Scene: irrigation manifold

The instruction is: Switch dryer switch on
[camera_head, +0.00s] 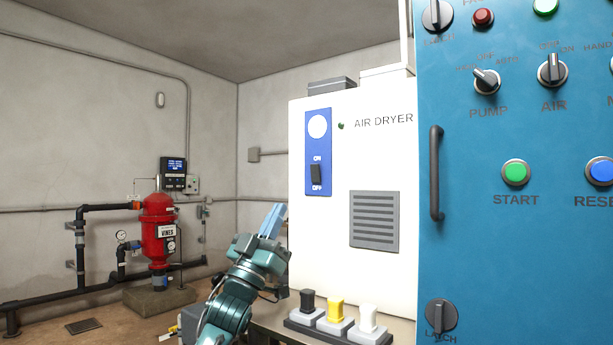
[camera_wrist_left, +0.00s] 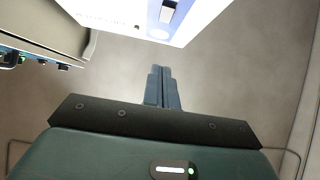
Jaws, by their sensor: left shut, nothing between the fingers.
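The air dryer (camera_head: 375,150) is a white cabinet with a blue switch panel (camera_head: 318,122) at its upper left. The dryer switch (camera_head: 315,174) is a dark rocker between an ON label above and an OFF label below; I cannot tell which way it is set. My left gripper (camera_head: 276,212) is shut and empty, left of and below the switch, apart from it. In the left wrist view the shut blue fingers (camera_wrist_left: 160,72) point toward the dryer, and the switch (camera_wrist_left: 167,12) shows at the top edge. My right gripper is in neither view.
A blue control cabinet (camera_head: 470,235) with knobs, buttons and a black handle (camera_head: 436,173) stands at the right. Several toggle-like blocks sit on a low ledge, including a yellow one (camera_head: 336,308). A red filter tank (camera_head: 158,228) with black pipes stands at the far left.

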